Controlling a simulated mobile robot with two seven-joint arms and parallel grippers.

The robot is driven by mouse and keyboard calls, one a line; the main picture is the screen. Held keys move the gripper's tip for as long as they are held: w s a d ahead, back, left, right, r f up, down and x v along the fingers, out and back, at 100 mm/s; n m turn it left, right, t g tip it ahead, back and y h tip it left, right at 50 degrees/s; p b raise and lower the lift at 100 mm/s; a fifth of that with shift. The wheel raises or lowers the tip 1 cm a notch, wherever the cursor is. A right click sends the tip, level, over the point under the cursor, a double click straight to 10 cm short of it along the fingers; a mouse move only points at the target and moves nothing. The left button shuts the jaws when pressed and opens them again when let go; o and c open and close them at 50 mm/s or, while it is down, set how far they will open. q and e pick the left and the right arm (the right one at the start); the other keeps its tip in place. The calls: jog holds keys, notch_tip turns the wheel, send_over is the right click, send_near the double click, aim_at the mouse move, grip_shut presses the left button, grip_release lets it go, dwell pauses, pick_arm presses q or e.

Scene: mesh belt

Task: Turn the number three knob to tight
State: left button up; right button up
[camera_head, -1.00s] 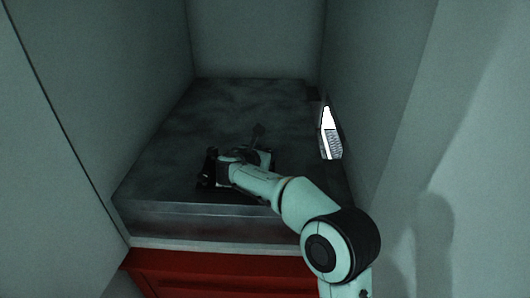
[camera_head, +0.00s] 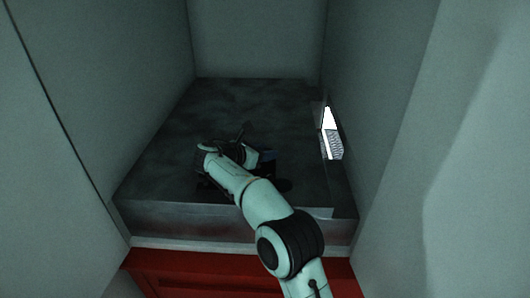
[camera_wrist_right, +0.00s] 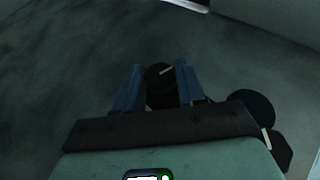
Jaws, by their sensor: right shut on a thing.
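In the right wrist view, a round black knob (camera_wrist_right: 158,92) with a pale pointer line sits between the two blue fingers of my right gripper (camera_wrist_right: 159,86). The fingers are closed on its sides. Its pointer slants up to the right. I cannot read a number or a tight mark. In the head view, my right gripper (camera_head: 267,156) is low over the dark grey top, and my own wrist largely hides the gripped knob. My left gripper is not in view.
Two more dark round parts, (camera_wrist_right: 252,106) and (camera_wrist_right: 276,149), show right of the gripper in the wrist view. The dark top (camera_head: 255,98) is bare behind the arm. Walls close it in left, right and back. A bright white opening (camera_head: 331,133) is at right.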

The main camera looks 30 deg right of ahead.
jog(key=shift+w+m+g, duration=0.15)
jog(key=shift+m+g, duration=0.45)
jog(key=shift+m+g+h, duration=0.3)
jog(key=shift+m+g, duration=0.1)
jog(key=shift+g, duration=0.1)
jog(key=o, duration=1.1)
jog(key=shift+c, duration=0.2)
jog(key=shift+a, duration=0.15)
jog(key=v, duration=0.7)
jog(key=shift+a+r, duration=0.1)
jog(key=shift+r, duration=0.05)
